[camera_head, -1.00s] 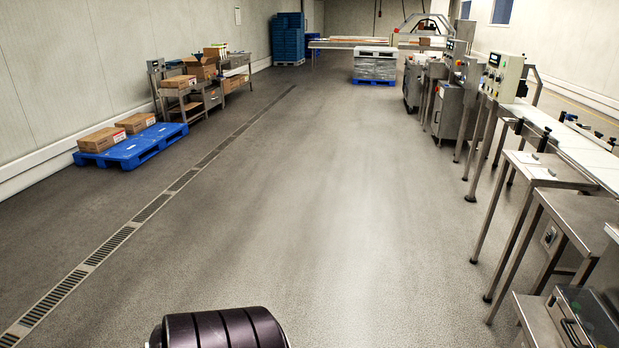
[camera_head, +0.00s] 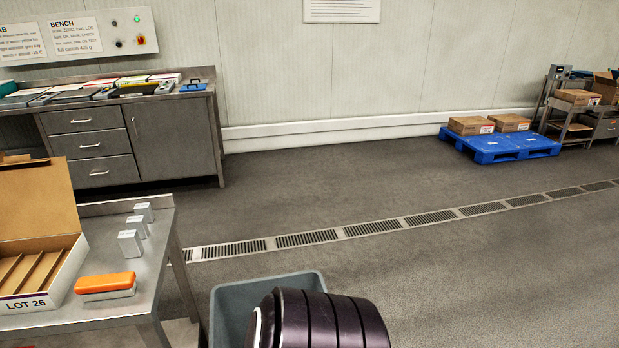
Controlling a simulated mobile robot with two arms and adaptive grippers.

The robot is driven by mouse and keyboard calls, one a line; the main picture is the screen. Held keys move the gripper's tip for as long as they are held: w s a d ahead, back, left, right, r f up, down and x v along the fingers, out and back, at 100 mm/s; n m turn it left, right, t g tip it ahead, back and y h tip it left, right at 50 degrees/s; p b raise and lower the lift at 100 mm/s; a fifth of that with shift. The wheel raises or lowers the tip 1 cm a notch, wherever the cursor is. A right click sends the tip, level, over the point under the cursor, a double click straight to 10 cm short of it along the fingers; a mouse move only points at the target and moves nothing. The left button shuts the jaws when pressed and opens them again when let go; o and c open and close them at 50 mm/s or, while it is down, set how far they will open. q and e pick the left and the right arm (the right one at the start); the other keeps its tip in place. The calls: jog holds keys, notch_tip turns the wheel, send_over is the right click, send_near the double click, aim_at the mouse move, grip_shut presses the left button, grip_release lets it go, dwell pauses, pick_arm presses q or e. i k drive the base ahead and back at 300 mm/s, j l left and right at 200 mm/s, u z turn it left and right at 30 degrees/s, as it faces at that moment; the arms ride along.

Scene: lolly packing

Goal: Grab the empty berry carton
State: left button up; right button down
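An open brown carton (camera_head: 40,205) with its lid raised stands on a steel table at the left edge of the head view. Its white front reads "LOT 26", and its inside shows dividers with no lollies visible in the slots. The carton is cut off by the left picture edge, and no berry marking is readable on it. Neither of my grippers is in view. Only a dark ribbed part of my own body shows at the bottom.
The steel table (camera_head: 150,262) also bears an orange-topped block (camera_head: 105,283) and several small grey blocks (camera_head: 130,243). A grey bin (camera_head: 228,302) stands beside it. Behind is a cabinet bench (camera_head: 172,140). A blue pallet (camera_head: 495,152) with boxes lies by the wall; the floor between is clear.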

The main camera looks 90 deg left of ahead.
aim_at(37, 273)
jog(key=u, duration=4.3)
jog(key=i+u, duration=0.15)
